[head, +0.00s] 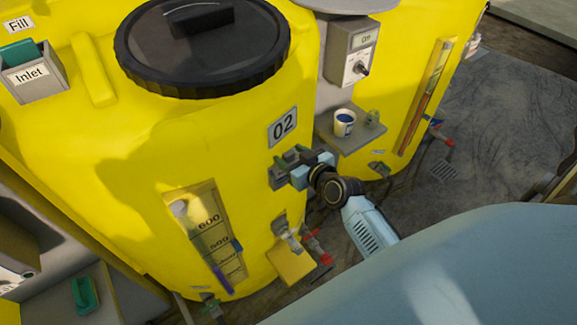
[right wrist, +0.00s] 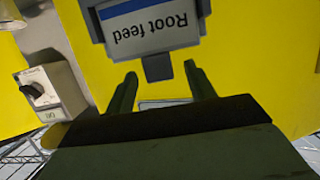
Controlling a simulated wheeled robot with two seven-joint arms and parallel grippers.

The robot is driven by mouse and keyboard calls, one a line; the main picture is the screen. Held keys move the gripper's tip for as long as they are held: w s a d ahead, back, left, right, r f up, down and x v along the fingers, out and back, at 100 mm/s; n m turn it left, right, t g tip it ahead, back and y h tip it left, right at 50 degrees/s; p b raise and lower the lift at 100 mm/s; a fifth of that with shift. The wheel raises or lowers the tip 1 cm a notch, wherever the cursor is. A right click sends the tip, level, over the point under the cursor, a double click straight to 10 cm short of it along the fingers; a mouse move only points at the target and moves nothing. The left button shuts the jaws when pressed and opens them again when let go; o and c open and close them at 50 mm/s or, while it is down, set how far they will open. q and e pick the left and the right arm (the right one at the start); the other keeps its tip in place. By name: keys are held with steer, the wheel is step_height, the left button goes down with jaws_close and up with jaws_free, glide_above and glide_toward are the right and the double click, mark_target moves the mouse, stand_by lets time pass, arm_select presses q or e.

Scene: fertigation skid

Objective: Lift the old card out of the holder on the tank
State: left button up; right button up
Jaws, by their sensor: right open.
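The card (right wrist: 155,30), white with a blue stripe and the words "Root feed", sits in a grey holder (right wrist: 97,28) on the yellow tank (head: 110,140). It appears upside down in the right wrist view. My right gripper (head: 288,164) is at the tank's side, below the 02 plate. In the right wrist view its two green fingers (right wrist: 161,88) are open and point at the holder's edge, with a grey tab between and just beyond their tips. Nothing is between the fingers. In the head view the gripper mostly hides the holder and card. My left gripper is not in view.
The 02 plate (head: 283,126) is just above my right gripper. A shelf with a blue-and-white cup (head: 344,122) and a grey control box (head: 351,55) stand to the right. Below are a yellow tag (head: 291,264) and red-handled valves (head: 325,259).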

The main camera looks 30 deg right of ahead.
jaws_close()
stand_by(0.3)
steer(key=shift+r, duration=0.15)
